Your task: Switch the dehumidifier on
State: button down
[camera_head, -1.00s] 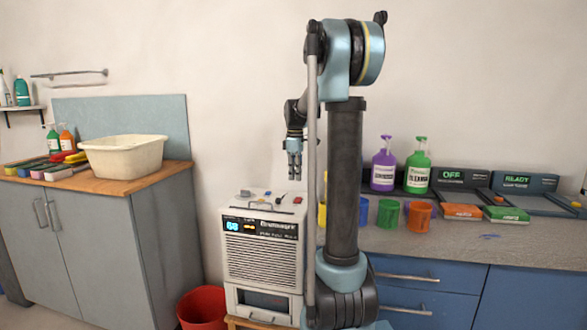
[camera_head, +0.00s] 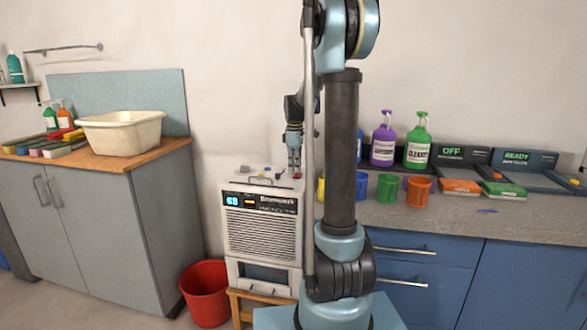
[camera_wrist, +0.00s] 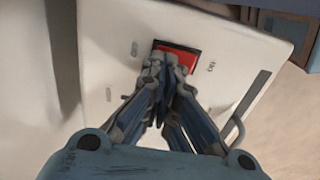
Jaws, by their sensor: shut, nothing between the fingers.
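The dehumidifier (camera_head: 262,222) is a cream box with a slatted front. Its front display (camera_head: 236,201) is lit and reads 68, with an amber light beside it. Knobs and a handle show on its top. My gripper (camera_head: 294,170) points down at the top's right part, beside a small red switch (camera_head: 297,176). In the wrist view my gripper (camera_wrist: 165,66) is shut and empty, with its fingertips over the near edge of the red switch (camera_wrist: 180,57) in its dark frame. Part of the switch is hidden; I cannot tell whether they touch.
A wooden stand (camera_head: 240,302) holds the dehumidifier. A red bucket (camera_head: 206,293) stands on the floor to its left. A white basin (camera_head: 122,134) sits on the left cabinet.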

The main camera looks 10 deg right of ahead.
jog(key=shift+w+f, duration=0.1)
jog(key=shift+f, duration=0.2)
jog(key=shift+s+a+r, duration=0.25)
jog(key=shift+s+r, duration=0.05)
jog(key=shift+s, duration=0.4)
notch_tip(320, 180, up, 14)
jog(key=w, duration=0.2)
jog(key=shift+d, duration=0.35)
jog(key=shift+s+f, duration=0.1)
jog(key=shift+f, duration=0.05)
dwell(0.4)
